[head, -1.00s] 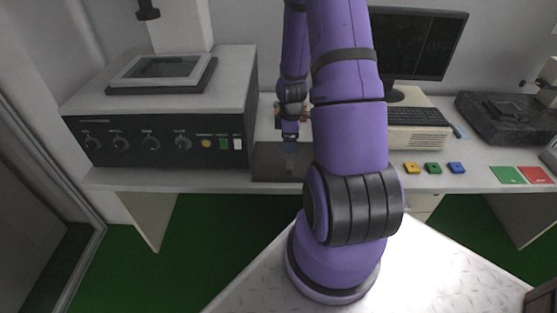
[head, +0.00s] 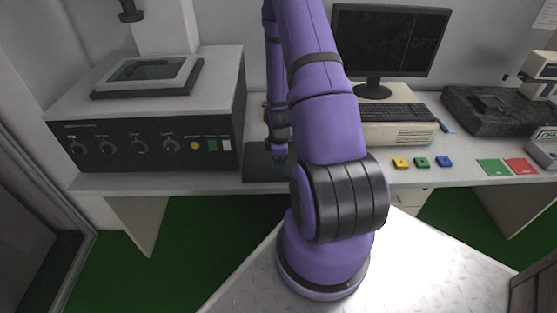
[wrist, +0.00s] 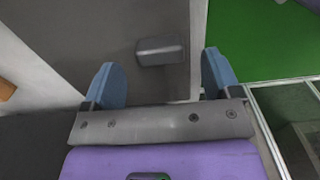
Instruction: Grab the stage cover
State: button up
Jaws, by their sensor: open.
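A dark grey flat panel with a raised grey handle, which looks like the stage cover (head: 256,172), lies at the desk's front edge, right of the black-fronted machine. In the wrist view the panel (wrist: 92,42) fills the upper left, and its handle (wrist: 161,51) shows just beyond and between my fingertips. My gripper (wrist: 163,82) is open, with two blue fingers apart and nothing between them. In the head view my gripper (head: 280,161) points down over the panel, partly hidden by my purple arm. I cannot tell its exact height above the handle.
The machine (head: 150,146) stands close on the left, with a framed window (head: 150,72) on top. A keyboard (head: 392,112), monitor (head: 390,42) and yellow, green and blue blocks (head: 421,162) are to the right. Green floor (wrist: 255,40) lies past the desk edge.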

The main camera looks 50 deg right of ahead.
jog(key=shift+f, duration=1.6)
jog(key=shift+c, duration=0.2)
jog(key=c, duration=1.1)
jog(key=shift+o, duration=0.2)
